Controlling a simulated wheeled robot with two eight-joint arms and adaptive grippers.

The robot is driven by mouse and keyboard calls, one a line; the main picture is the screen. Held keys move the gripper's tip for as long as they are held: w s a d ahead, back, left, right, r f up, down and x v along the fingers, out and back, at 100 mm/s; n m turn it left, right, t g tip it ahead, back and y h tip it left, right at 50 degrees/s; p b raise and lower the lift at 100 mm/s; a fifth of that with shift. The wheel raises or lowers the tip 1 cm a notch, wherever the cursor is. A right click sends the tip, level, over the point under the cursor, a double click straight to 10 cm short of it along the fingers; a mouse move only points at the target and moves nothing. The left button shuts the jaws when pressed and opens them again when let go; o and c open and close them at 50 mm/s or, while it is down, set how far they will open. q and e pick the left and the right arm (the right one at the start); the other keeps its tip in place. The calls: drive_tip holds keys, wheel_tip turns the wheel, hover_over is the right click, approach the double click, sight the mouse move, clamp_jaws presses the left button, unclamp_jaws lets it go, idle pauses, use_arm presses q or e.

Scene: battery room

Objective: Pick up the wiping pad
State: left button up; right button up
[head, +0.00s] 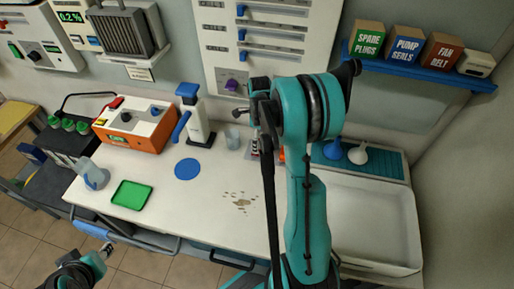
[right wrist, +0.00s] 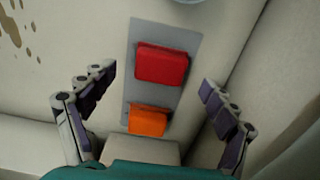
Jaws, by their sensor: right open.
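In the right wrist view, a red block (right wrist: 161,65) and an orange block (right wrist: 148,120) lie on a grey strip (right wrist: 140,35). I cannot tell for sure which of them, if either, is the wiping pad. My right gripper (right wrist: 157,77) is open, with one finger on each side of the strip and nothing held. In the head view my right arm hides most of that spot; a bit of orange (head: 282,155) shows beside it. My left gripper (head: 75,275) is low at the left, partly cut off; its jaws are unclear.
Brown stains (head: 240,202) mark the white worktop (head: 190,215). A green tray (head: 131,195), a blue disc (head: 187,169) and an orange-fronted box (head: 135,124) stand to the left. A white basin (head: 375,215) lies right of my arm. A blue shelf (head: 420,70) holds boxes above.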

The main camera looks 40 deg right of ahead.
wheel_tip(320, 180, down, 4)
drive_tip(key=shift+f+b, duration=0.1)
drive_tip(key=shift+b, duration=0.45)
drive_tip(key=shift+c, duration=1)
drive_tip(key=c, duration=1.1)
drive_tip(key=shift+o, duration=0.3)
drive_tip(key=shift+r, duration=0.55)
drive_tip(key=r+p, duration=0.1)
drive_tip(key=r, duration=0.3)
drive_tip(key=shift+s+d+p, duration=0.1)
drive_tip(key=shift+s+p, duration=0.1)
drive_tip(key=shift+p, duration=0.2)
drive_tip(key=s+d+r+p, duration=0.2)
drive_tip(key=s+d+r, duration=0.2)
drive_tip(key=s, duration=0.6)
wheel_tip(320, 180, up, 2)
drive_tip(key=shift+s+d+r, duration=0.1)
drive_tip(key=shift+s+d, duration=0.05)
drive_tip(key=shift+s, duration=0.05)
